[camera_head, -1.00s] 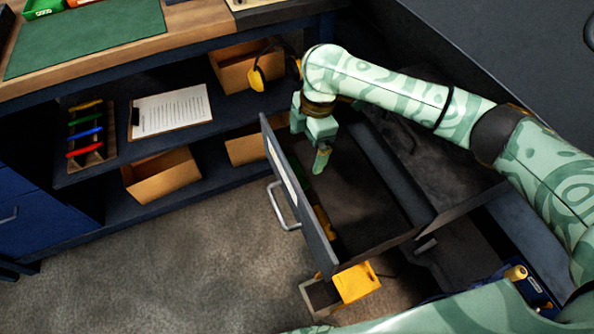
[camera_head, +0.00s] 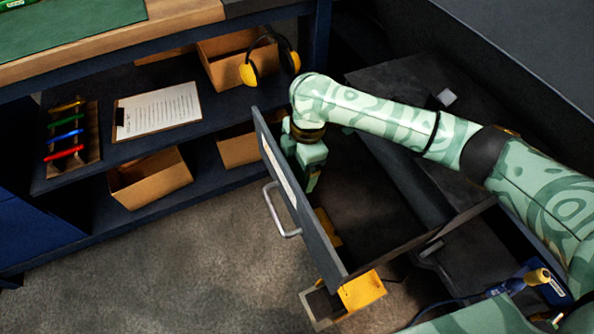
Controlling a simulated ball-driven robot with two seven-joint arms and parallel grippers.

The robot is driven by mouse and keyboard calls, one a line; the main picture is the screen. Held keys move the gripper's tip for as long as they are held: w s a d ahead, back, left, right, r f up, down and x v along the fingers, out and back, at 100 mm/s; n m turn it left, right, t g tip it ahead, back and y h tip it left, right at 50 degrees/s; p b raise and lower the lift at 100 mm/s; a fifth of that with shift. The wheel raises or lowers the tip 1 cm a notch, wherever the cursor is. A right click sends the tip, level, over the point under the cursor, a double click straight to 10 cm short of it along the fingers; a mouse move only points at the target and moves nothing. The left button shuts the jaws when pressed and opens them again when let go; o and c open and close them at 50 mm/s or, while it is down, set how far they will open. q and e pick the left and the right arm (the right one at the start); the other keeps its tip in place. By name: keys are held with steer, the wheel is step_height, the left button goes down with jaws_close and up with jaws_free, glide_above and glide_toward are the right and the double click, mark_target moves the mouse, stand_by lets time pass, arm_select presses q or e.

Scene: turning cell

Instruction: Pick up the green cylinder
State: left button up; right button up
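My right gripper (camera_head: 312,182) reaches down into the open drawer (camera_head: 375,251), close behind its front panel. Its fingers point down, and their tips are low in the drawer. I cannot tell whether they are open or shut, or whether they hold anything. I cannot make out the green cylinder; the gripper and the drawer front cover the place where a dark green shape showed earlier. A yellow object (camera_head: 327,228) lies in the drawer near the front panel, nearer to me than the gripper. My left gripper is not in view.
The drawer's front panel (camera_head: 300,206) with its handle (camera_head: 279,213) stands left of the gripper. Shelves at left hold cardboard bins (camera_head: 150,180), a clipboard (camera_head: 157,110) and yellow earmuffs (camera_head: 250,74). A yellow box-like object (camera_head: 362,291) is below the drawer corner.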

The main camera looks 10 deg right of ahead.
mark_target(298, 168)
steer(key=c, duration=0.6)
step_height(298, 168, up, 18)
steer(key=p, duration=1)
steer(key=shift+c, duration=0.2)
arm_select(q)
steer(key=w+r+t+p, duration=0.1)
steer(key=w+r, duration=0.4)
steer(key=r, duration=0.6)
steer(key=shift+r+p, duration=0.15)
steer(key=shift+p, duration=0.65)
arm_select(e)
steer(key=s+d+r+m+t+h, duration=0.1)
steer(key=s+d+r+m, duration=0.4)
steer(key=m, duration=0.5)
steer(key=s+d+r+m+t, duration=0.1)
steer(key=s+d+r+m, duration=0.4)
steer(key=s+r+m, duration=0.3)
steer(key=shift+s+r+m+h, duration=0.2)
steer(key=shift+r+m+h, duration=0.15)
steer(key=shift+m, duration=0.75)
